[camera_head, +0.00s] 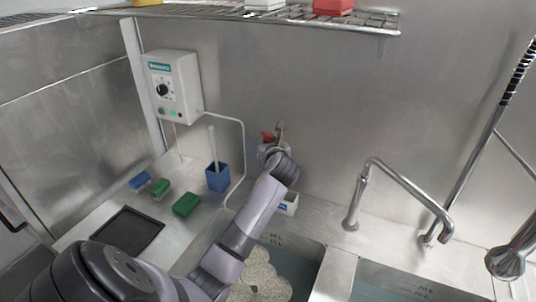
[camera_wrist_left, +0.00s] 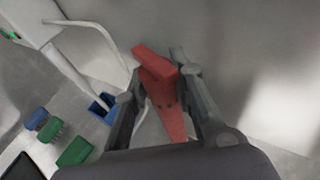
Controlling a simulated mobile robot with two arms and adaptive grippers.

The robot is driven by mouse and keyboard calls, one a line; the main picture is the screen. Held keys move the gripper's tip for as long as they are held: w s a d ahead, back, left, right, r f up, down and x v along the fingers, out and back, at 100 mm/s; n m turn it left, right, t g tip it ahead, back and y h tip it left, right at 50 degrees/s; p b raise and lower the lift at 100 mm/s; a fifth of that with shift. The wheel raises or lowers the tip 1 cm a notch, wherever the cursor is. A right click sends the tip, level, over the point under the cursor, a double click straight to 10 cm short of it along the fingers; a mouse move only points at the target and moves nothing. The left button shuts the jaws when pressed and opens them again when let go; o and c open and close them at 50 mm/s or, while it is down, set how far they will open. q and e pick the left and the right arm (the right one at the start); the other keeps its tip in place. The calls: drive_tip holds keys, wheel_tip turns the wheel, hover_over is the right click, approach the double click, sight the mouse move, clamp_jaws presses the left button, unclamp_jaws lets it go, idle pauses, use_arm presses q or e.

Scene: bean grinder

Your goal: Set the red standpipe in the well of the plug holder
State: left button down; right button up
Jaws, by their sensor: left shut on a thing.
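The red standpipe (camera_wrist_left: 166,95) is between the fingers of my left gripper (camera_wrist_left: 157,72), which is shut on it. In the wrist view it is long and tapered, with a wider block at its upper end. In the head view only a small red part (camera_head: 267,137) shows beside my left gripper (camera_head: 275,139), raised in front of the back wall. A white box with a blue mark (camera_head: 289,204), which looks like the plug holder, stands on the back ledge below and right of the gripper. My arm partly hides it, and its well cannot be made out. My right gripper is out of view.
A blue pot (camera_head: 217,178) with a pale handle stands left of my arm, near blue and green brushes (camera_head: 186,204) and a black tray (camera_head: 128,230). A tap (camera_head: 352,215) rises at right. A sink (camera_head: 316,255) holds beige pieces. A wire shelf (camera_head: 230,13) hangs above.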

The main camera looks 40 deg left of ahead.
use_arm(q)
drive_tip(key=shift+f, duration=2.3)
drive_tip(key=c, duration=1.4)
unclamp_jaws()
drive_tip(key=shift+f, duration=0.15)
drive_tip(key=shift+o, duration=0.2)
drive_tip(key=b+v, duration=0.1)
drive_tip(key=v, duration=1.1)
drive_tip(key=shift+r, duration=0.2)
